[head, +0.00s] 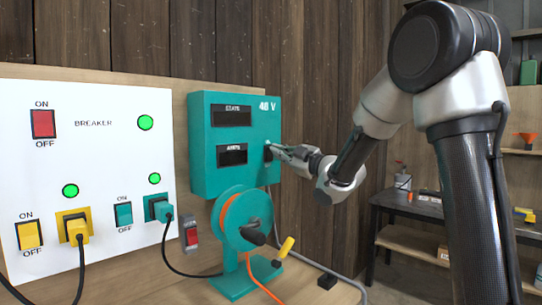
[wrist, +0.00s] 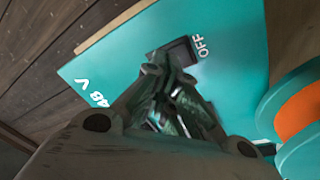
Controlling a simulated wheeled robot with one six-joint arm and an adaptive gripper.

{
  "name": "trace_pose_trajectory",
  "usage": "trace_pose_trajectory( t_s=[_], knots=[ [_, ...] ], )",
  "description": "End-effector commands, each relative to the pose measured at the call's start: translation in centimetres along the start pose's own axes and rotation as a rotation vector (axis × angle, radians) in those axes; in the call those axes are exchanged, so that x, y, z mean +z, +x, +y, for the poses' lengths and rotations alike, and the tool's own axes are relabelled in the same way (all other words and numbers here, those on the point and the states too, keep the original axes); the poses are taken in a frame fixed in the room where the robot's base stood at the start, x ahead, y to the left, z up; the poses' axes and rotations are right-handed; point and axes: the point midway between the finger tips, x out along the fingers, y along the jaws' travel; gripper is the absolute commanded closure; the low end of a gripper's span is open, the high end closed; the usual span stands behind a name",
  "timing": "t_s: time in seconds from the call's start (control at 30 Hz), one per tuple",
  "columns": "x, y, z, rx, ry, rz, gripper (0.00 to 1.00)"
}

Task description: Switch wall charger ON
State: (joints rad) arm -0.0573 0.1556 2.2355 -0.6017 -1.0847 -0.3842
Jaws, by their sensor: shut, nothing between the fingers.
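The wall charger (head: 205,165) is a teal box marked 48 V, with two dark, blank-looking displays labelled STATE and AMPS. It also shows in the wrist view (wrist: 225,85). Its dark switch (wrist: 183,50) is on the right part of its front, with OFF printed beside one end. My gripper (head: 271,150) is shut and empty, its fingertips at the switch. In the wrist view the fingers cover part of the switch and the label at its other end. I cannot tell whether they touch it, nor which way the switch is tipped.
A white panel (head: 100,175) on the left carries a red BREAKER switch (head: 43,124), yellow and teal switches, plugged-in cords and lit green lamps. A teal reel (head: 236,215) with an orange cord stands below the charger. A dark workbench (head: 400,203) is at the right.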

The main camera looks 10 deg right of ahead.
Motion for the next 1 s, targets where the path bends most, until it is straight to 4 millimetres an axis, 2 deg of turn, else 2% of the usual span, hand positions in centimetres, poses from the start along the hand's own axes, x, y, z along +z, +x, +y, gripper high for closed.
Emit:
trace_pose_trajectory(
  t_s=[0.53,1.0],
  knots=[
    [0.0,-4.8,0.0,0.001,0.000,-0.001,1.00],
    [0.1,-5.5,-0.1,-0.002,0.011,-0.005,1.00]
  ],
)
